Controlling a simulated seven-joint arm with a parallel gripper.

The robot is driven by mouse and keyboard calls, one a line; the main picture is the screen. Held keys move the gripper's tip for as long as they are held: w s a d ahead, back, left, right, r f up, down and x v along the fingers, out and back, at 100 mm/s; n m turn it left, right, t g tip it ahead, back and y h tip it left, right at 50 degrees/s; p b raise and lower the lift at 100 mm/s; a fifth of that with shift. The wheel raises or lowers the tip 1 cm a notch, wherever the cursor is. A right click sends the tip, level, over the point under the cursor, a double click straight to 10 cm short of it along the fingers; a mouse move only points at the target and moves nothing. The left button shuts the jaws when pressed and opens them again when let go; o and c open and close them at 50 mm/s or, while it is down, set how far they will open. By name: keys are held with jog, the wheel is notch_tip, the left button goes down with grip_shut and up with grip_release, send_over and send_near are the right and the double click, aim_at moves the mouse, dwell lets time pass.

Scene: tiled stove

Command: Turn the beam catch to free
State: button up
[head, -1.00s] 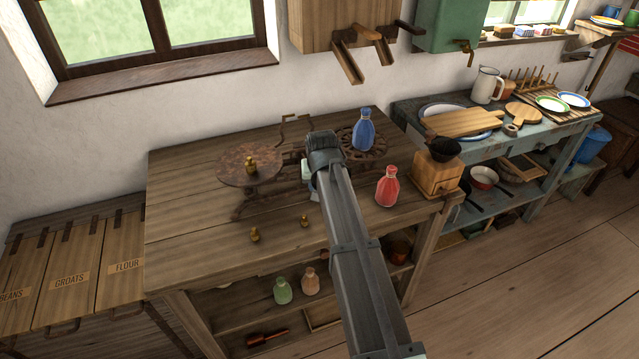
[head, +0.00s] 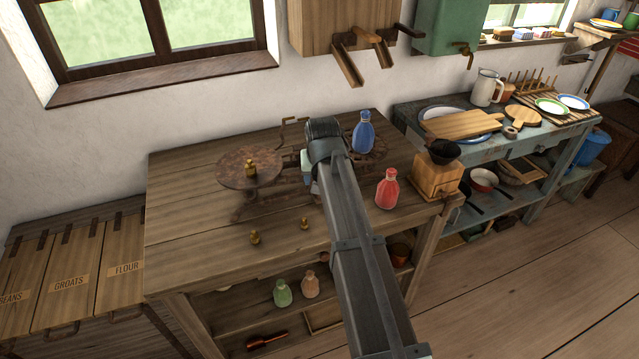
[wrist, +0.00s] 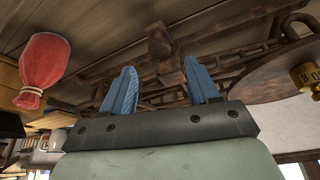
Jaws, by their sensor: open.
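The rusty balance scale stands at the back of the wooden table, its left pan (head: 236,176) carrying a brass weight (head: 250,170). In the wrist view, the scale's dark iron framework (wrist: 95,67) lies beyond my gripper (wrist: 160,66), with a square rusty block (wrist: 158,43) in line with the gap between its fingers. My gripper's two blue fingers are apart with nothing between them. I cannot tell whether they touch the scale. In the head view my arm hides the fingers and the scale's middle. I cannot clearly make out the beam catch or its position.
A blue bottle (head: 363,135) stands on the scale's right side. A red bottle (head: 387,190) and a wooden grinder (head: 436,178) stand to the right of my arm. Two small brass weights (head: 255,237) (head: 304,223) stand in front. The table's left front is clear.

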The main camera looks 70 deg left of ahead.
jog(key=v, duration=0.7)
jog(key=shift+d+r, duration=0.2)
jog(key=shift+r, duration=0.2)
jog(key=w+a+r+h, duration=0.1)
jog(key=w+a, duration=0.2)
jog(key=a, duration=0.5)
jog(key=f+n+h, duration=0.1)
jog(key=f, duration=0.3)
jog(key=s+d+f+n+h, duration=0.1)
jog(key=f+n, duration=0.1)
jog(key=f, duration=0.3)
jog(key=d+f+n+g+h, duration=0.1)
jog(key=f, duration=0.3)
jog(key=shift+s+d+f+n, duration=0.15)
jog(key=shift+s+f+n, duration=0.1)
jog(key=shift+f+n, duration=0.1)
jog(key=shift+c, duration=0.2)
